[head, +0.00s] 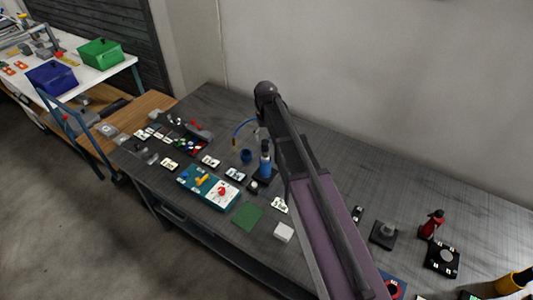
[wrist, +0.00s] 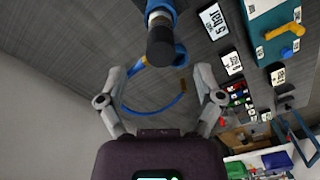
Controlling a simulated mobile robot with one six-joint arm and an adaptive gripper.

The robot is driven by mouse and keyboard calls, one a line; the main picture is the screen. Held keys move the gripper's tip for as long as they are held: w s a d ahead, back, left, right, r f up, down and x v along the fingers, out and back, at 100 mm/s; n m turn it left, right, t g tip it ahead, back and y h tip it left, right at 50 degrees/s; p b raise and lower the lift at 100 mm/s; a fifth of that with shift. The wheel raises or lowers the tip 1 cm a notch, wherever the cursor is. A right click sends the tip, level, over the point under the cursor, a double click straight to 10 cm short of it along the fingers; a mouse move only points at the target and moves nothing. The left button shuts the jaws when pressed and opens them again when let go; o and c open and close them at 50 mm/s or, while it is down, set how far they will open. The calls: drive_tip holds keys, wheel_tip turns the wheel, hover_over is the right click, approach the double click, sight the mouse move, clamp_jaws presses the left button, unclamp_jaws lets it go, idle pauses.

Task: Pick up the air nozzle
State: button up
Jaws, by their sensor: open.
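The air nozzle (wrist: 160,42), which I take to be the blue upright piece with a black end, shows at the top middle of the wrist view. In the head view it (head: 266,165) stands on the bench on a dark base, beside my arm. A curved blue hose (wrist: 152,116) lies near it. My gripper (wrist: 159,70) is open and empty. Its fingers are spread to either side of the nozzle's black end in the picture; I cannot tell whether that end is between the tips or beyond them. My arm hides part of the bench in the head view.
A teal board (head: 208,188) with yellow and red parts, a green mat (head: 247,216) and a white block (head: 284,232) lie near the nozzle. A blue cup (head: 246,156) stands left of it. Several small labels are spread around. A wall (head: 380,90) rises behind the bench.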

sight(265, 149)
drive_tip(key=shift+f+b, duration=1.05)
drive_tip(key=shift+f, duration=0.3)
drive_tip(key=shift+a+f+b, duration=0.1)
drive_tip(key=shift+f+b, duration=2.5)
clamp_jaws()
